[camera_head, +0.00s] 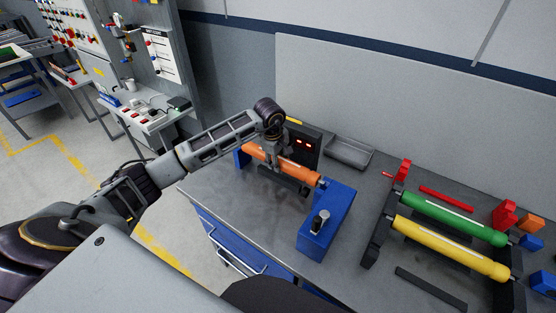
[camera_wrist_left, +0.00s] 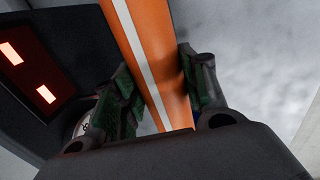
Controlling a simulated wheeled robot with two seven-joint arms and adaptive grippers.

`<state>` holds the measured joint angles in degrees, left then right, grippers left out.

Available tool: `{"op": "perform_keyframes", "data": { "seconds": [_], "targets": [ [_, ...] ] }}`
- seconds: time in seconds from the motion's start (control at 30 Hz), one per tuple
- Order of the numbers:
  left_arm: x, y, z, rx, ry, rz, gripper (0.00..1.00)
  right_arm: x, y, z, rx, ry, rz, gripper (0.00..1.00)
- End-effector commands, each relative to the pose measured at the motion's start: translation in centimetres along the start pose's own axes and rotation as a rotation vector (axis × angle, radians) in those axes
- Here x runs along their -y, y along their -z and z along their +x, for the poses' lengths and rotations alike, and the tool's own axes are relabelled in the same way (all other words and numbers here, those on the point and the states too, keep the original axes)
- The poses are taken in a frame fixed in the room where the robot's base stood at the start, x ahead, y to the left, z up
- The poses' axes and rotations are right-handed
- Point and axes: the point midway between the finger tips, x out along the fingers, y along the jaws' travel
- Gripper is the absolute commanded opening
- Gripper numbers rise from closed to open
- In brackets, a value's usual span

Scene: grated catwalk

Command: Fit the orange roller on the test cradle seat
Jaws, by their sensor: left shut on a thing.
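The orange roller (camera_head: 302,173) with a pale stripe lies lengthwise over the test cradle, between its blue end blocks. My left gripper (camera_head: 277,164) comes down from above and is shut around the roller's middle. In the left wrist view the roller (camera_wrist_left: 160,40) runs between the two fingers (camera_wrist_left: 163,92), one on each side. The test cradle (camera_head: 326,224) has a larger near blue block with a metal knob, and a far blue block partly hidden behind the roller and arm. I cannot tell whether the roller's ends rest in the seat. My right gripper is out of view.
A dark box with red displays (camera_head: 307,145) stands close behind the roller. A grey tray (camera_head: 348,154) lies behind it. To the right, a rack holds a green roller (camera_head: 455,218) and a yellow roller (camera_head: 450,248). The metal bench top (camera_head: 230,195) is clear in front of the cradle.

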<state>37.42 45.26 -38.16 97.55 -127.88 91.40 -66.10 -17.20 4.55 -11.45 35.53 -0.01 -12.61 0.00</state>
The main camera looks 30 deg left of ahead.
Motion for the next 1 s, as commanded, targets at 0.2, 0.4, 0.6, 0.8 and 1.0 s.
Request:
{"op": "perform_keyframes", "data": {
  "seconds": [0.2, 0.4, 0.6, 0.8, 1.0],
  "targets": [
    [0.0, 0.0, 0.5, 0.000, -0.002, 0.000, 0.00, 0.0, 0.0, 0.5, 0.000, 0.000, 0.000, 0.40],
    [0.1, 0.0, 0.9, 0.000, -0.002, 0.000, 0.00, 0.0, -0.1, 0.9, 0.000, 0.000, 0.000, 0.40],
    [0.2, 0.0, 1.3, 0.000, -0.003, 0.000, 0.00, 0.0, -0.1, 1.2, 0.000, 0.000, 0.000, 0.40],
    [0.3, 0.0, 1.8, 0.001, -0.003, 0.000, 0.00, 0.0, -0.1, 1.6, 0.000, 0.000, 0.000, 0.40],
    [0.3, 0.0, 2.2, 0.001, -0.003, 0.000, 0.00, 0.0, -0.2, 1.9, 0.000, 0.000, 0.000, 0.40]
  ]
}}
